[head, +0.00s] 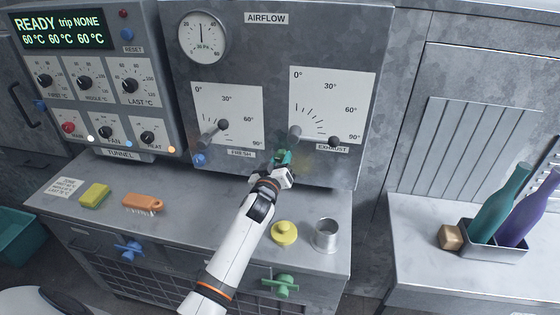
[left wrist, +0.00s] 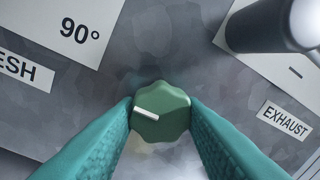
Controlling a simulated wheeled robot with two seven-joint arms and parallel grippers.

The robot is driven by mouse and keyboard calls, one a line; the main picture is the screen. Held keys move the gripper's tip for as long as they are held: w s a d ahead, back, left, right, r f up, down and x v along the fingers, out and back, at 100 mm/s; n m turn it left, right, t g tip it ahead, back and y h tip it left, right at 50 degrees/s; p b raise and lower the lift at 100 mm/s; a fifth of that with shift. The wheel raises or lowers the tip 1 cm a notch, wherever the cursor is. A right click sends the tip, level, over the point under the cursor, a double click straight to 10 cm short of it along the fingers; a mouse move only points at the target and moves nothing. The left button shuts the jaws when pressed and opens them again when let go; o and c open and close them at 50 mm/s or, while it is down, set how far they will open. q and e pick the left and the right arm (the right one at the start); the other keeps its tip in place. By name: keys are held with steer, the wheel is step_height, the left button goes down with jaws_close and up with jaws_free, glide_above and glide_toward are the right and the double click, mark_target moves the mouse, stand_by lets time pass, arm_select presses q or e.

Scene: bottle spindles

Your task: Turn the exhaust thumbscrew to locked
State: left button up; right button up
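The exhaust thumbscrew (left wrist: 161,112) is a green lobed knob on the grey airflow panel, near the EXHAUST label (head: 333,148). In the left wrist view its white line runs from near the middle towards the left edge, almost level in that tilted picture. My left gripper (left wrist: 162,108) has its teal fingers on both sides of the knob, touching its edges. In the head view the left gripper (head: 283,158) reaches the panel's lower edge, and its fingers mostly hide the thumbscrew. My right gripper is not in view.
The exhaust lever (head: 295,132) is close above the gripper. The fresh lever (head: 209,137) and a blue thumbscrew (head: 199,159) are to the left. On the counter below are a yellow knobbed piece (head: 284,232), a metal cup (head: 325,235), an orange brush (head: 143,203) and a sponge (head: 95,195).

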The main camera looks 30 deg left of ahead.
arm_select(q)
steer(key=shift+c, duration=1.2)
steer(key=shift+m, duration=0.3)
steer(key=m+p, duration=0.1)
steer(key=m, duration=0.2)
steer(key=shift+r, duration=0.1)
steer(key=m, duration=0.2)
steer(key=m+p, duration=0.1)
steer(key=m, duration=0.1)
steer(key=shift+m+g+y, duration=0.3)
steer(key=shift+m, duration=0.1)
steer(key=m, duration=0.8)
steer(key=shift+m+g+y+p, duration=0.3)
steer(key=shift+p, duration=0.05)
